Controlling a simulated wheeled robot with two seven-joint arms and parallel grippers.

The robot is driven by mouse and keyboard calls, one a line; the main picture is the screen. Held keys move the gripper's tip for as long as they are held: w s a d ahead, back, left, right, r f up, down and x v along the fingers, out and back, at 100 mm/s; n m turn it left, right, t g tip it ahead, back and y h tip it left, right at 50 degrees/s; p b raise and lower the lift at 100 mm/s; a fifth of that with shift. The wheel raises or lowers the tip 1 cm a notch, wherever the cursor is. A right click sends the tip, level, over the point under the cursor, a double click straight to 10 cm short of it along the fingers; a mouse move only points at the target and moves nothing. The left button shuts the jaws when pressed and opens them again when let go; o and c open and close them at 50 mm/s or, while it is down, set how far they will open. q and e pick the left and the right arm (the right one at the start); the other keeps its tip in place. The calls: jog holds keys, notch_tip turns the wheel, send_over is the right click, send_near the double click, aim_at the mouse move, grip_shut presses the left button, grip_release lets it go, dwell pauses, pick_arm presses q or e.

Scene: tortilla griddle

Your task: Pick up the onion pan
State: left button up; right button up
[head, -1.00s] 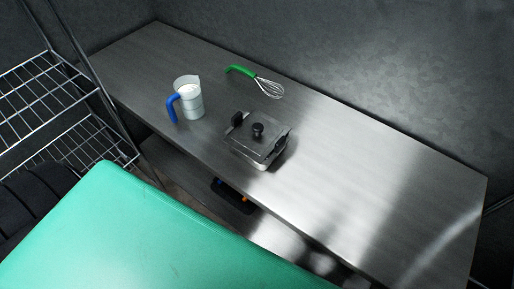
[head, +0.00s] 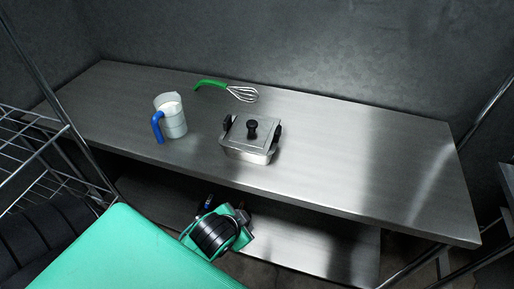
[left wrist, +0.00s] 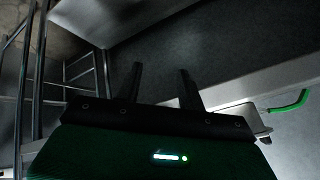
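A square metal pan with a flat lid, a black knob and black side handles (head: 247,147) stands upright on the steel table in the head view. It is the only pan I see; its lid hides any contents. My left gripper (left wrist: 161,68) shows in the left wrist view with two dark fingers apart and nothing between them. A pale container edge (left wrist: 245,118) shows partly behind the gripper there; I cannot tell which container it is. In the head view a green and black arm part of mine is low at the table's front edge, apart from the pan. My right gripper is not in view.
A clear measuring jug with a blue handle (head: 172,121) stands left of the pan. A whisk with a green handle (head: 211,84) lies behind it. A wire rack (head: 40,150) stands at the left. The steel table (head: 370,165) is clear on the right, with a shelf below.

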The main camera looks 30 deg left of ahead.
pick_arm(q)
jog(key=w+d+r+m+t+h, duration=0.2)
jog(key=w+r+m+t, duration=0.45)
jog(key=r, duration=0.45)
jog(key=w+d+r+m+t+h, duration=0.1)
jog(key=w+r+m+t, duration=0.4)
jog(key=w+r+m, duration=0.45)
jog(key=s+d+r+m+h, duration=0.2)
jog(key=d+r+m+h, duration=0.5)
jog(key=r+m+h, duration=0.65)
jog(key=m+g+y, duration=1.5)
jog(key=m+y, duration=0.2)
jog(key=m, duration=1.8)
send_near(226, 119)
jog(key=shift+h, duration=0.25)
jog(key=p+x, duration=0.3)
jog(key=x, duration=0.5)
jog(key=shift+a, duration=0.15)
jog(key=shift+w+f, duration=0.15)
jog(key=shift+f, duration=0.3)
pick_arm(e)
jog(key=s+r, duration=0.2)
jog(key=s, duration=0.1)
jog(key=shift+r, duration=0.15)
